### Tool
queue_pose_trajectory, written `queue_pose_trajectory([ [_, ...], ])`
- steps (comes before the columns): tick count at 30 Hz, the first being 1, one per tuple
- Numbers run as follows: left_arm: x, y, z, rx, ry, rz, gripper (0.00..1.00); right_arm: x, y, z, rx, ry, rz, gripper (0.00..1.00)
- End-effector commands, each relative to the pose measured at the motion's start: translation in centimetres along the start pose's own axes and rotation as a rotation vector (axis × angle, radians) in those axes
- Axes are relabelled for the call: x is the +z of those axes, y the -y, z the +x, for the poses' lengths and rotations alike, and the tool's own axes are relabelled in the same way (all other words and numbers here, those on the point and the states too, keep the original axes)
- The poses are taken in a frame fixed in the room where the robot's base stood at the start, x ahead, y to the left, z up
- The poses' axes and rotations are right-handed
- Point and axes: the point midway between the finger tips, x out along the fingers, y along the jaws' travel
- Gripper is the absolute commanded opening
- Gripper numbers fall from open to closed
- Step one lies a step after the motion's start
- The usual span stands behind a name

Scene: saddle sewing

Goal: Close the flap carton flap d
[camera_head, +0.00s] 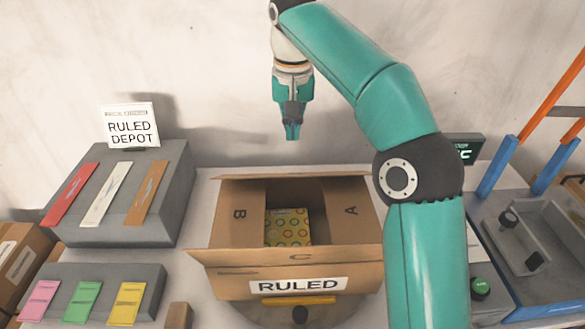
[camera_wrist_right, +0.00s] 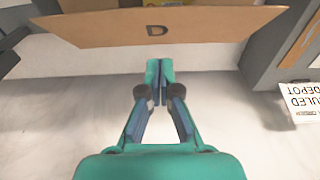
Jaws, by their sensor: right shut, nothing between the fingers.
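The open brown carton (camera_head: 230,283) stands in the middle of the table, with a RULED label on its front. Flap D (camera_wrist_right: 200,30) sticks outward from its far side in the right wrist view; in the head view only a thin edge shows at the back. Flaps B (camera_head: 238,230) and A (camera_head: 352,225) are turned inward, with a gap between them. Flap C (camera_head: 300,257) sticks outward at the front. My right gripper (camera_head: 292,133) is shut and empty, pointing down behind the carton. In the right wrist view its fingertips (camera_wrist_right: 159,66) are just beyond flap D's edge, apparently apart from it.
A yellow patterned box (camera_head: 288,228) lies inside the carton. A grey rack (camera_head: 120,220) with coloured strips and a RULED DEPOT sign (camera_head: 131,127) stand left. A lower rack (camera_head: 105,300) holds coloured cards. A grey machine (camera_head: 540,270) stands right. The wall is behind.

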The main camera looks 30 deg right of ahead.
Motion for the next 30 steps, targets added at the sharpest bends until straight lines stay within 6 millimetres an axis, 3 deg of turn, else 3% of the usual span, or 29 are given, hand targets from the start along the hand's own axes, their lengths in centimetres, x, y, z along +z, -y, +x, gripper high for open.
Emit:
queue_pose_trajectory([
  [1, 0.0, 0.3, 0.9, 0.0, 0.0, 0.0, 0.0, 0.1, 0.0, 1.7, 0.002, 0.004, -0.001, 0.0],
  [6, 0.0, 0.8, 2.1, 0.0, -0.001, 0.0, 0.0, 0.1, 0.1, 5.2, 0.001, 0.002, -0.005, 0.0],
  [16, -0.1, 1.1, 3.1, 0.0, -0.001, 0.0, 0.0, 2.5, 0.4, 6.9, -0.001, 0.0, -0.008, 0.0],
  [30, -0.1, 1.2, 3.2, 0.0, -0.001, -0.001, 0.0, 2.6, -0.1, 7.2, 0.0, 0.0, -0.004, 0.0],
])
